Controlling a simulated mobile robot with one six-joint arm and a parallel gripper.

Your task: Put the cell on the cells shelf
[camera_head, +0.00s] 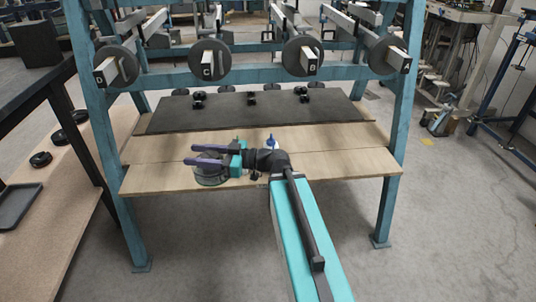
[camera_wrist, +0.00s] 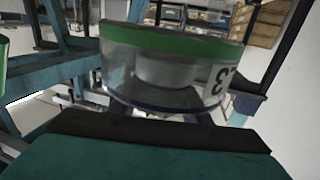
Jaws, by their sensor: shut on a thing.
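My gripper (camera_head: 192,155), with two purple fingers pointing left, is over the front left of the wooden shelf board (camera_head: 330,168) on the blue frame. It is shut on the cell (camera_head: 211,178), a round, dark-looking drum in the head view. In the wrist view the cell (camera_wrist: 165,72) is a clear cylinder with a green top band, a pale block inside and a partly visible number label. The finger contact is partly hidden. I cannot tell whether the cell touches the board. No sign marks which surface is the cells shelf.
A dark mat (camera_head: 250,112) with small black fittings lies at the back of the board. Grey round weights (camera_head: 209,59) and lever ends hang above. Blue posts (camera_head: 398,130) bound the frame. At left, a wooden bench shelf (camera_head: 45,195) bears black discs and a tray (camera_head: 17,204).

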